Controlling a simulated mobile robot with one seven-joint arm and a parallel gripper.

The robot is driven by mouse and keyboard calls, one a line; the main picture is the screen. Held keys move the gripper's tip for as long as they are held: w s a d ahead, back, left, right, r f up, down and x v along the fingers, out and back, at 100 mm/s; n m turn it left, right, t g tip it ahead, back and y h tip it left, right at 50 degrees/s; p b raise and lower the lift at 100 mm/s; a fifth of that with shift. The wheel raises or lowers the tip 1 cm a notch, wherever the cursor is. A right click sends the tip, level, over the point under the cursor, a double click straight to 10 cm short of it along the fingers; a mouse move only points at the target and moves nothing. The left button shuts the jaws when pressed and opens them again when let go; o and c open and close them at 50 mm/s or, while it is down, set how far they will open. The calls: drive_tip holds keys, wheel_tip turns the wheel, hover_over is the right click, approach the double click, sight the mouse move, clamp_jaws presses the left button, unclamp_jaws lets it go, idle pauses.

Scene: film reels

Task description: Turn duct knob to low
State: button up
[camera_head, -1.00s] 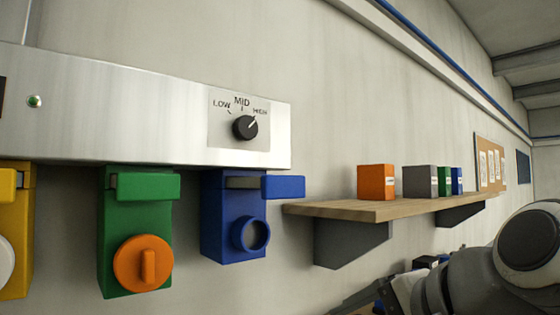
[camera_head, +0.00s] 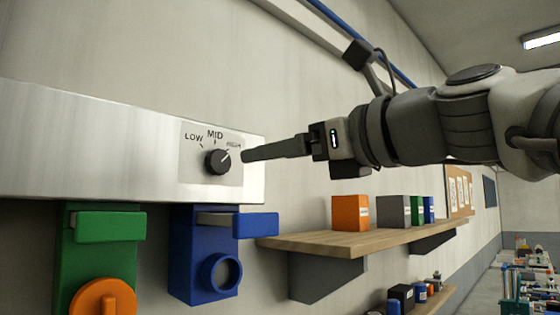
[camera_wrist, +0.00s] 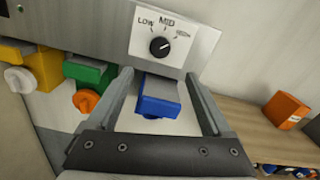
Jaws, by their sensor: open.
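The duct knob (camera_head: 217,161) is a round black knob on a pale plate marked LOW, MID and HIGH, set in a metal panel. Its white pointer line aims up and right, toward HIGH. It also shows in the wrist view (camera_wrist: 159,47), beyond the fingertips. My gripper (camera_head: 247,155) reaches in from the right, with its fingers just right of the knob in the head view. In the wrist view my gripper (camera_wrist: 158,85) is open, its two fingers spread apart with nothing held between them. I see no contact with the knob.
Below the panel hang a green box (camera_head: 100,240) with an orange knob (camera_head: 104,298) and a blue box (camera_head: 203,255). A wooden shelf (camera_head: 330,243) to the right holds an orange box (camera_head: 350,213) and several others. The wall above the panel is clear.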

sight(221, 164)
drive_tip(key=p+x, duration=0.2)
drive_tip(key=x, duration=1.1)
drive_tip(key=shift+d, duration=0.1)
clamp_jaws()
